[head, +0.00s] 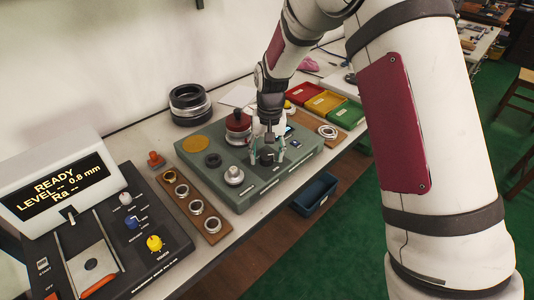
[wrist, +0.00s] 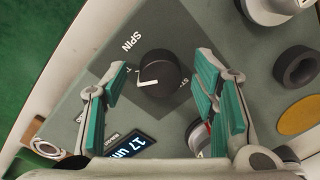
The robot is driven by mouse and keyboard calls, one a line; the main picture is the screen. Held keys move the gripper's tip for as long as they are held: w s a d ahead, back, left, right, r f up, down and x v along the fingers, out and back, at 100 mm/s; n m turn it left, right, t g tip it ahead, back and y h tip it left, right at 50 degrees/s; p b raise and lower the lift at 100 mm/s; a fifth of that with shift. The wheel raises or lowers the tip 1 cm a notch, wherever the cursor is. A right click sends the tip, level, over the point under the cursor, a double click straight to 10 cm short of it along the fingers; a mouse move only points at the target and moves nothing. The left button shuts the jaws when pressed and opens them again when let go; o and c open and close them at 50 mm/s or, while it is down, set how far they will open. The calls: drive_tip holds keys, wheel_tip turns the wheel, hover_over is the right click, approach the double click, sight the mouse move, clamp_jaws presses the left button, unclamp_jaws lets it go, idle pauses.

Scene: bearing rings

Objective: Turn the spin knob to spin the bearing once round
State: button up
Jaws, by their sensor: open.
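The spin knob (wrist: 160,72) is a round black knob with a white pointer, beside the word SPIN on the grey-green tester (wrist: 185,30). The pointer points left in the wrist view. My gripper (wrist: 162,62) is open, with one teal-padded finger on each side of the knob and gaps showing between. In the head view my gripper (head: 267,148) is low over the front right of the tester (head: 245,196), and the dark knob (head: 267,155) shows between its fingers. A red-topped round part (head: 238,122) stands behind it. I cannot make out the bearing there.
A small lit display (wrist: 126,144) is near the knob. A silver knob (head: 233,175), a black ring (head: 213,160) and a yellow disc (head: 196,143) are on the tester's left. A wooden strip (head: 181,190) with rings and a readout console (head: 65,187) stand further left.

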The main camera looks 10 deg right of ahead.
sight(269, 156)
wheel_tip(269, 156, up, 12)
drive_tip(key=shift+d, duration=0.3)
idle(0.4)
